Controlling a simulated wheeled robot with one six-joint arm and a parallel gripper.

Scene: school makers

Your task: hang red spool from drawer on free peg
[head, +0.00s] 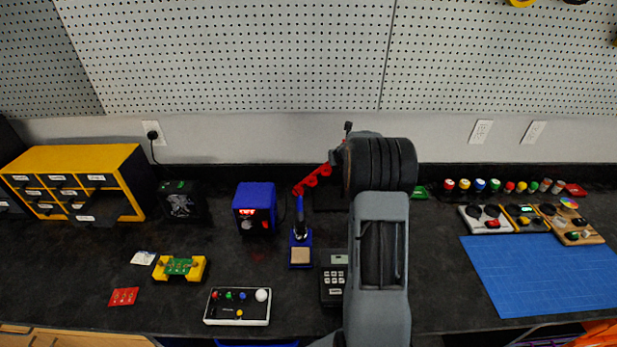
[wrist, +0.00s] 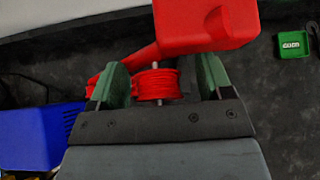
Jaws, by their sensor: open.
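In the wrist view, my gripper (wrist: 162,77) has its two green fingers apart. A red coil (wrist: 157,84), like a spool on a metal pin, shows between them; I cannot tell whether the fingers touch it. A red block (wrist: 205,28) is just beyond it. In the head view, my arm hides the gripper and spool; a red bracket-like part (head: 313,180) shows left of my wrist. The yellow drawer cabinet (head: 85,157) stands at the left; a lower black drawer (head: 100,212) seems to jut out. No free peg is visible on the pegboard (head: 240,55).
A blue soldering station (head: 255,206) and iron stand (head: 300,250) are left of my arm. A button box (head: 238,306) is in front. Several small jars (head: 480,185) and a blue mat (head: 545,270) are at right. A yellow item (head: 521,3) is cut off at the top.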

